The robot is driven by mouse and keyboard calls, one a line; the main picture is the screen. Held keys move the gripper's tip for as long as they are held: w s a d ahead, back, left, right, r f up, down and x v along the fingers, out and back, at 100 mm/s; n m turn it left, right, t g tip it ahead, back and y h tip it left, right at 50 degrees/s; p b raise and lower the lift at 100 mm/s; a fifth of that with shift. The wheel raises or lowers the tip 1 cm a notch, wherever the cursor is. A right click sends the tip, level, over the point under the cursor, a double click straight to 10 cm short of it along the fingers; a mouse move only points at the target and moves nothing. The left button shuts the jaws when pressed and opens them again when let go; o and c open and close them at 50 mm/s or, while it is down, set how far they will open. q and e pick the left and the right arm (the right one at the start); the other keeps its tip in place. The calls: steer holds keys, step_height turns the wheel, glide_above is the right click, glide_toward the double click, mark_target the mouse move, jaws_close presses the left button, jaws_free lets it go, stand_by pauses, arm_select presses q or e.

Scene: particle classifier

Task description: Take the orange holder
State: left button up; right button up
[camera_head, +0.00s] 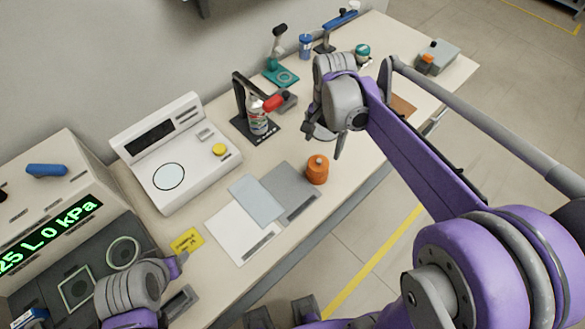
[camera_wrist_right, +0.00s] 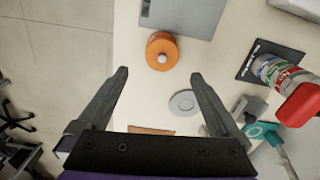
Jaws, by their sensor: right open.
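The orange holder (camera_head: 317,169) is a short orange cylinder standing upright near the front edge of the bench, beside a grey plate. In the right wrist view the orange holder (camera_wrist_right: 162,51) has a silver knob on top and lies just beyond the fingertips. My right gripper (camera_head: 325,136) is above the bench, behind the holder in the head view. In its wrist view the right gripper (camera_wrist_right: 160,74) is open and empty, its fingers apart on either side of the holder's line. My left gripper (camera_head: 178,265) is at the lower left; its jaws are not clear.
A grey round disc (camera_wrist_right: 184,102) lies on the bench between my right fingers in the wrist view. Grey plates (camera_head: 288,190) lie left of the holder. A white scale (camera_head: 175,150) stands farther left.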

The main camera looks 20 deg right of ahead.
glide_above(319, 163)
steer(key=f, duration=0.4)
steer(key=shift+s+f, duration=0.2)
steer(key=shift+f, duration=0.15)
steer(key=shift+w+f, duration=0.2)
steer(key=shift+f, duration=2.85)
steer(key=shift+c, duration=0.3)
jaws_close()
